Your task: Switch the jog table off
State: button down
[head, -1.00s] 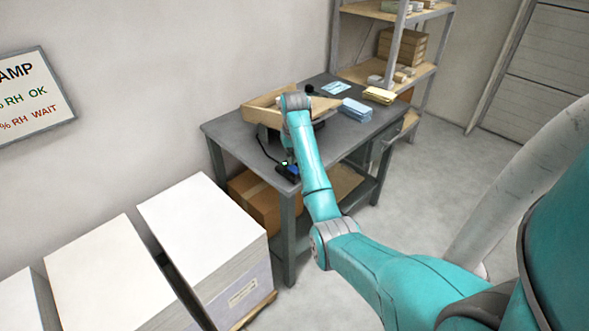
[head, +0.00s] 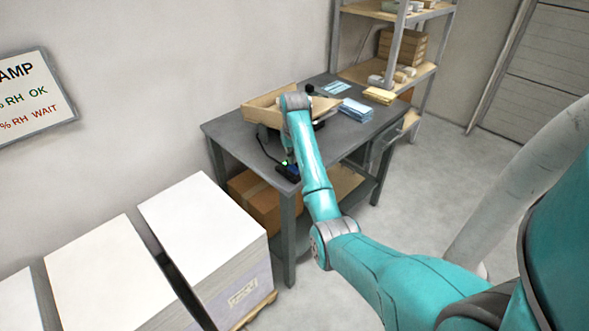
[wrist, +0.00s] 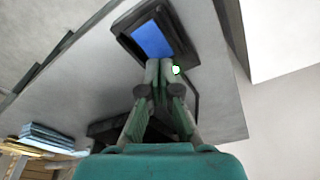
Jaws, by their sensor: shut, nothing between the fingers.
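The jog table's wooden tray (head: 262,114) stands tilted at the back of the grey bench, partly hidden by my arm. A small dark control box (head: 283,172) sits at the bench's near corner. In the wrist view the box (wrist: 124,32) has a lit blue screen (wrist: 152,40) and a glowing green light (wrist: 176,70) beside the fingertips. My gripper (wrist: 160,64) is shut and empty, its tips at the box's edge close to the green light. I cannot tell whether they touch. In the head view the gripper is mostly hidden by my arm.
The grey bench (head: 228,130) also holds blue packs (head: 356,109) and a yellow stack (head: 379,95). A shelf rack (head: 350,55) stands behind it. White paper stacks (head: 200,215) stand at the front left. The floor to the right of the bench is clear.

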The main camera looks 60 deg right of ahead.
aim_at(292, 167)
jog(key=shift+f, duration=1.1)
dwell(0.8)
jog(key=shift+r, duration=3.55)
jog(key=shift+s, duration=0.1)
